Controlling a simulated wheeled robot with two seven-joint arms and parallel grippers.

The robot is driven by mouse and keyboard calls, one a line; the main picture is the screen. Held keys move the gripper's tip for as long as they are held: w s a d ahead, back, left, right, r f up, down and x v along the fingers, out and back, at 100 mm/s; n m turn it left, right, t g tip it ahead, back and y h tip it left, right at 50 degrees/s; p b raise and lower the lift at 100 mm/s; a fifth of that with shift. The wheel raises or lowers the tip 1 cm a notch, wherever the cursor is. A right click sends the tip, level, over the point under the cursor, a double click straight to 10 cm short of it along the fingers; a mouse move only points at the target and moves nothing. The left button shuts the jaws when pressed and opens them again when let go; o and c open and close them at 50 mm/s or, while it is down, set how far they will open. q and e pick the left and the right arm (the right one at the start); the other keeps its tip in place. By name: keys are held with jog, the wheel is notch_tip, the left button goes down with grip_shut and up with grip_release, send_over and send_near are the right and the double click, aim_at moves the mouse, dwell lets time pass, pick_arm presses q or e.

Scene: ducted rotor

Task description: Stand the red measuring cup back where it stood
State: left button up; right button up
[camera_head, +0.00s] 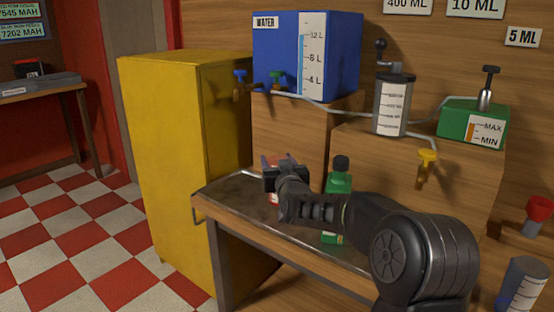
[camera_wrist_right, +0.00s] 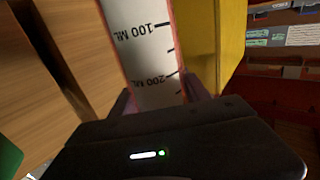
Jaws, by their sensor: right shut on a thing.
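The red measuring cup (camera_wrist_right: 152,50) fills the upper middle of the right wrist view, its white scale marked 100 ML and 200 ML facing the camera. My right gripper (camera_wrist_right: 160,98) is shut on it, with one finger on each side. In the head view my right gripper (camera_head: 283,170) hides most of the cup; a bit of it (camera_head: 273,199) shows below the jaws, over the dark-topped workbench (camera_head: 235,190). I cannot tell whether its base touches the bench. My left gripper is not in view.
A green bottle (camera_head: 339,181) with a dark cap stands right of the gripper, and a small green item (camera_head: 331,238) lies nearer. A yellow cabinet (camera_head: 170,160) stands left of the bench. A blue water tank (camera_head: 290,60) with taps sits on a wooden block behind.

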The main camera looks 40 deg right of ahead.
jog(key=shift+f+b, duration=0.8)
jog(key=shift+f, duration=0.9)
jog(key=shift+f+b, duration=0.6)
jog(key=shift+b, duration=0.05)
jog(key=o, duration=1.7)
jog(key=shift+o, duration=0.2)
jog(key=shift+f, duration=0.1)
jog(key=shift+s, duration=0.1)
jog(key=v, duration=0.7)
jog(key=shift+s+a, duration=0.15)
jog(key=shift+s, duration=0.15)
